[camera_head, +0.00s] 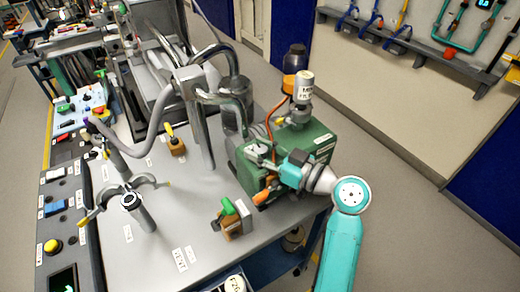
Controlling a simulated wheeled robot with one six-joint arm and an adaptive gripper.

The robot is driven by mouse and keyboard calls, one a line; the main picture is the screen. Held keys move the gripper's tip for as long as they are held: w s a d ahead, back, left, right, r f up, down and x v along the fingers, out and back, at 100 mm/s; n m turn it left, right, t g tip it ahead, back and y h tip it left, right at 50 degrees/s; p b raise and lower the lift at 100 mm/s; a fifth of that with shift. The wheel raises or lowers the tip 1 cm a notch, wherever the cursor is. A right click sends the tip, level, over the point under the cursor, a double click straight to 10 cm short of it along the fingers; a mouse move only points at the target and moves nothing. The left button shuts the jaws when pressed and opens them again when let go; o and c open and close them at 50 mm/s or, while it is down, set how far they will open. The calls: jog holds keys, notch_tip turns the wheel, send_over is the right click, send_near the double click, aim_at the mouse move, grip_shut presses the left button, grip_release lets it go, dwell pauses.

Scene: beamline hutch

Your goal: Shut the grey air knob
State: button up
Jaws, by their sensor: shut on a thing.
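My arm reaches in from the lower right. My gripper (258,153) is at the top left of a green machine body (312,143) on the table. Its fingers are closed around a small grey part there, which seems to be the grey air knob. The fingers and wrist hide most of the knob, so its turn position cannot be told.
A capped grey cylinder (304,88) stands on the green body. An orange lever (264,196) is below my gripper. A grey post (197,125) and hoses rise to the left.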

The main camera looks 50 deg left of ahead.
jog(key=shift+t, duration=0.3)
jog(key=m+t, duration=0.2)
jog(key=t, duration=0.1)
jog(key=m+t+y, duration=0.1)
jog(key=m+t, duration=0.1)
jog(key=t, duration=0.1)
jog(key=shift+s+m+t, duration=0.1)
jog(key=shift+m+t, duration=0.3)
jog(key=shift+m+t+h, duration=0.55)
jog(key=shift+m+t, duration=0.7)
jog(key=shift+t, duration=0.65)
jog(key=shift+m+t+h, duration=0.55)
jog(key=shift+m+t, duration=0.7)
jog(key=shift+t, duration=0.65)
jog(key=shift+m+t+h, duration=0.3)
jog(key=shift+t, duration=0.1)
jog(key=o, duration=1.2)
jog(key=shift+c, duration=0.2)
jog(key=v, duration=1.1)
jog(key=shift+d, duration=0.45)
